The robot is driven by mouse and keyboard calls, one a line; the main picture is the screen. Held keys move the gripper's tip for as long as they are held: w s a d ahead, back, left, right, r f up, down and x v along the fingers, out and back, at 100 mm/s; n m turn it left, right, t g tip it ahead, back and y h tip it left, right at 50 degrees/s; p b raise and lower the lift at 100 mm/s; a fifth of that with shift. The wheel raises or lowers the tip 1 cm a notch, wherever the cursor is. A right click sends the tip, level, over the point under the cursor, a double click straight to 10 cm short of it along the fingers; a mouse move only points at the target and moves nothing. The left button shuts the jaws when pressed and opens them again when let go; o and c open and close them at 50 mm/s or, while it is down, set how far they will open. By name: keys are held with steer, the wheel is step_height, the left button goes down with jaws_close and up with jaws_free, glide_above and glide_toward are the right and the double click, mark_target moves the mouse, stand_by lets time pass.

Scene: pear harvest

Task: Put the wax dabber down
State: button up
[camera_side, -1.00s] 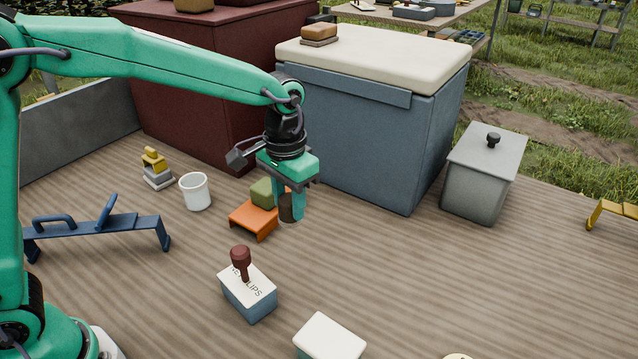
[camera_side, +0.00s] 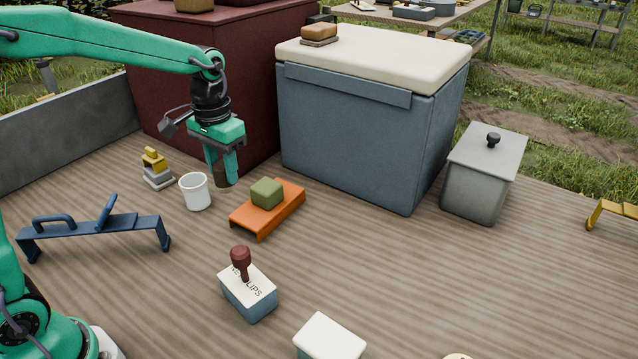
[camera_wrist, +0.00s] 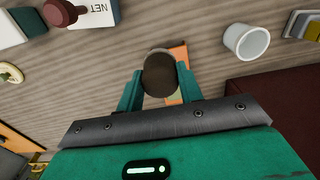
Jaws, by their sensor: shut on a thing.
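My gripper (camera_side: 225,170) is shut on a dark brown, rounded piece, which I take to be the wax dabber (camera_side: 222,182). The dabber hangs below the fingers, between the white cup and the orange stand. In the wrist view the dabber (camera_wrist: 160,74) sits between both fingertips of my gripper (camera_wrist: 160,85), its round end toward the camera. I cannot tell whether it touches the deck. The orange stand (camera_side: 285,205) carries an olive-green block (camera_side: 267,193) and lies just right of the dabber. In the wrist view the stand (camera_wrist: 179,55) is partly hidden behind the dabber.
A white cup (camera_side: 195,191) stands just left of my gripper. A yellow-and-grey stack (camera_side: 155,170) and a blue bench-like stand (camera_side: 95,228) are further left. A stamp (camera_side: 241,262) on a labelled box (camera_side: 249,297) is in front. The maroon chest (camera_side: 215,60) is behind. Open deck lies right.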

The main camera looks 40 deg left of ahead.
stand_by(0.7)
steer(key=s+d+f+m, duration=0.1)
steer(key=s+d+f, duration=0.1)
steer(key=d, duration=1.1)
steer(key=s+d+f+m, duration=0.1)
steer(key=s+d+f, duration=0.1)
steer(key=d, duration=1.2)
steer(key=shift+d+f, duration=0.15)
steer(key=shift+f, duration=0.7)
steer(key=w+a+f, duration=0.2)
steer(key=w, duration=0.1)
steer(key=w+a+f, duration=0.2)
steer(key=w, duration=0.1)
steer(key=w+a+f, duration=0.2)
steer(key=w+f, duration=0.1)
steer(key=shift+w+a, duration=0.3)
steer(key=shift+a, duration=0.1)
steer(key=shift+f, duration=2)
steer(key=shift+f, duration=0.15)
steer(key=o, duration=1)
